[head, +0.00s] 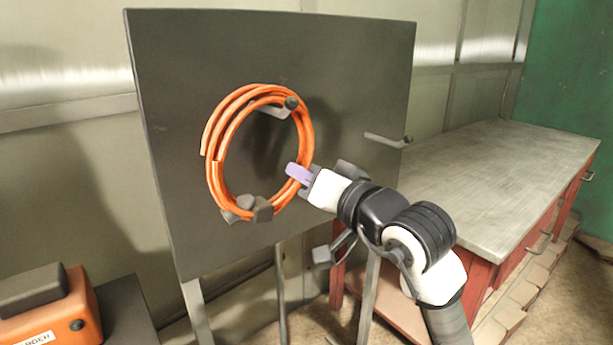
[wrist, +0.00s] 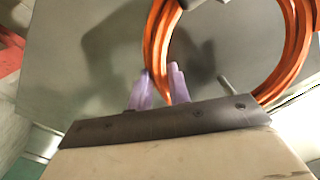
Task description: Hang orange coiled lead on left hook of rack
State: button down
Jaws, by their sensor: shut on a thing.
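The orange coiled lead (head: 212,150) is a ring of several turns in front of the dark rack panel (head: 350,65). The left hook (head: 275,108) shows inside the top of the ring, its knobbed tip overlapping the upper right turns. I cannot tell whether the lead's weight rests on it. Grey blocky pieces (head: 248,208) sit at the ring's bottom. My gripper (head: 299,174) is shut on the ring's right side. In the wrist view, the purple fingertips (wrist: 158,88) stand either side of an orange strand (wrist: 160,45).
A right hook (head: 388,140) on the panel is empty. A metal-topped workbench (head: 490,165) with red drawers stands at right. An orange case (head: 50,310) is at the lower left. The panel stands on grey legs (head: 198,312).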

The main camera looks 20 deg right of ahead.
jog(key=c, duration=1.2)
grip_release()
jog(key=shift+c, duration=0.2)
jog(key=shift+s, duration=0.15)
jog(key=b+v, duration=0.4)
jog(key=v, duration=0.9)
jog(key=shift+s+d, duration=0.15)
jog(key=shift+s, duration=0.15)
